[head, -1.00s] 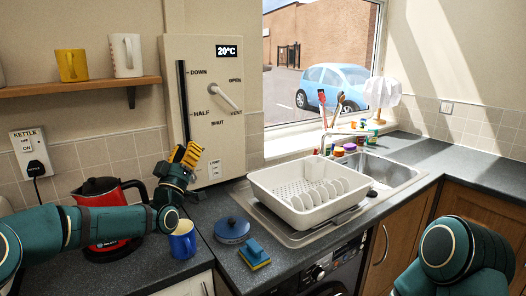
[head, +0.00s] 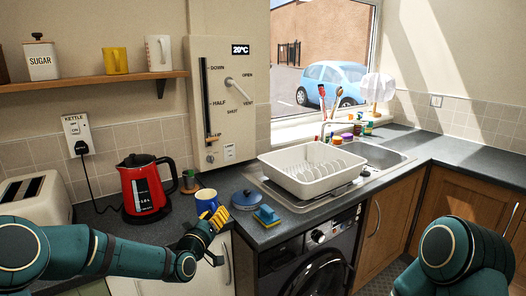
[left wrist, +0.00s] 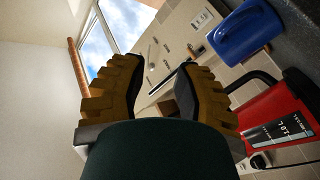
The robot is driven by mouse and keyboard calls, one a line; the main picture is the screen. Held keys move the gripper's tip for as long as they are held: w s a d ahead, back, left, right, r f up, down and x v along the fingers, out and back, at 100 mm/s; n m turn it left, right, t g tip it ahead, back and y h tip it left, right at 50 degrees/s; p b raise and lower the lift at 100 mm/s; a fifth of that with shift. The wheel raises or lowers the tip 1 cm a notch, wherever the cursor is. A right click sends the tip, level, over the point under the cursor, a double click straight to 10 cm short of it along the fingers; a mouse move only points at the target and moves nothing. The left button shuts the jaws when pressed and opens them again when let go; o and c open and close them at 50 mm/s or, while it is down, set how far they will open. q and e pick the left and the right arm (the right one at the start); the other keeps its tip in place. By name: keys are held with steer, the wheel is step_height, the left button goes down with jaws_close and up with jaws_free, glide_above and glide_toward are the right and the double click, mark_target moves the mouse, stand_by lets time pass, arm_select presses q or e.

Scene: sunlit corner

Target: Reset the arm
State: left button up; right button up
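My left arm comes in from the left of the head view, low over the counter's front edge. Its gripper (head: 212,218) has yellow ribbed fingers and appears just in front of the blue mug (head: 206,197). In the left wrist view the two fingers stand apart with nothing between them (left wrist: 160,80). The blue mug (left wrist: 246,32) shows there beyond the fingers, at upper right, outside the grip. My right arm fills the lower right of the head view; its gripper is out of sight.
A red kettle (head: 146,186) and a toaster (head: 38,196) stand left. A blue lidded pan (head: 246,200), a sponge (head: 266,215) and a white dish rack (head: 312,172) are right of the mug. The wall panel (head: 220,55) has a slider and lever. The right-hand worktop (head: 465,165) is clear.

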arm_select(q)
steer(key=s+d+f+g, duration=0.2)
steer(key=s+f+g, duration=0.2)
steer(key=s+f, duration=0.55)
steer(key=s+d+f+g, duration=0.3)
steer(key=s+f+g, duration=0.25)
steer(key=f, duration=0.65)
steer(key=s+f+g, duration=0.3)
steer(key=s+f, duration=0.2)
steer(key=s, duration=0.6)
steer(key=s+a+f+m+g+y, duration=0.1)
steer(key=s+f+g, duration=0.3)
steer(key=s, duration=0.7)
steer(key=shift+f+y, duration=0.3)
steer(key=shift+f, duration=0.05)
